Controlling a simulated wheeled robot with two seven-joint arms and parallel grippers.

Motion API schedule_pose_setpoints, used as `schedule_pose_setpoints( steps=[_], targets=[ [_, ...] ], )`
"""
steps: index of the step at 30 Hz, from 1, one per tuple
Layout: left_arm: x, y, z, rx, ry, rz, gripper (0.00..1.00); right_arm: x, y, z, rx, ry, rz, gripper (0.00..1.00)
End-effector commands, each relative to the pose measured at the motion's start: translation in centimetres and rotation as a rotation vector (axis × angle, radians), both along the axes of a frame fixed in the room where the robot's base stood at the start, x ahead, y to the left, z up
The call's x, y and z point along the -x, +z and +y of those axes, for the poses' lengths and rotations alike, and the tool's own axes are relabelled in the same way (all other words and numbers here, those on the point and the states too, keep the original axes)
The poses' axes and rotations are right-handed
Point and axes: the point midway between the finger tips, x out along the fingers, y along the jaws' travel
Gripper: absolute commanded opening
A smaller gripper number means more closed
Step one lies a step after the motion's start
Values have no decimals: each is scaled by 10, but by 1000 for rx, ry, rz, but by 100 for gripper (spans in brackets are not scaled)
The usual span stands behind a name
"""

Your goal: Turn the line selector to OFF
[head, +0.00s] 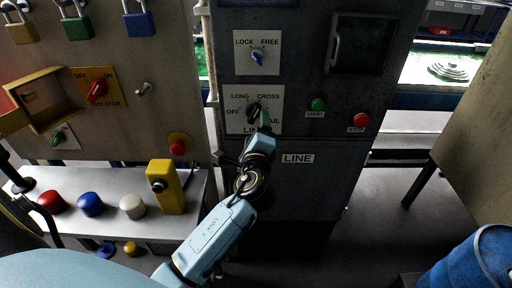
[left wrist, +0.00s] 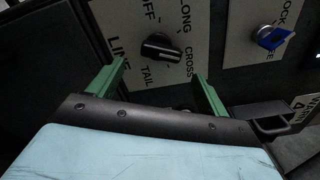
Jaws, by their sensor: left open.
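The line selector is a black knob (head: 252,112) on a white plate (head: 236,93) marked OFF, LONG, CROSS and TAIL, on the dark cabinet. In the left wrist view the selector knob (left wrist: 160,47) appears ahead of the fingers, with its long shape lying roughly toward CROSS; its pointing end is hard to confirm. My left gripper (head: 262,127) is in front of the plate's lower right and hides part of its lettering. In the left wrist view my left gripper (left wrist: 158,88) has its green fingers spread with nothing between them. My right gripper is not in view.
A blue LOCK/FREE knob (head: 257,57) sits above the selector. A green START button (head: 318,105) and red STOP button (head: 361,121) are to the right. A yellow box (head: 165,187) and coloured buttons stand on the lower left ledge. A vertical pipe (head: 208,55) runs left of the cabinet.

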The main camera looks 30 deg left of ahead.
Motion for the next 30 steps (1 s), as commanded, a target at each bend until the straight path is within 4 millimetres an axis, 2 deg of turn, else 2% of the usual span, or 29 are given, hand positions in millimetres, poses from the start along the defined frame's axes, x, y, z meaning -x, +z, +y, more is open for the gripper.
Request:
schedule_pose_setpoints(
  steps=[1,6,12,30],
  targets=[
    [11,-3,-7,2,-2,2,78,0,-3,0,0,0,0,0],
    [40,-2,-24,2,0,1,78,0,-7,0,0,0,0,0],
    [59,-1,-36,0,0,0,78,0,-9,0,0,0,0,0],
    [62,0,-38,0,0,2,78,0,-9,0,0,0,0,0]
  ],
)
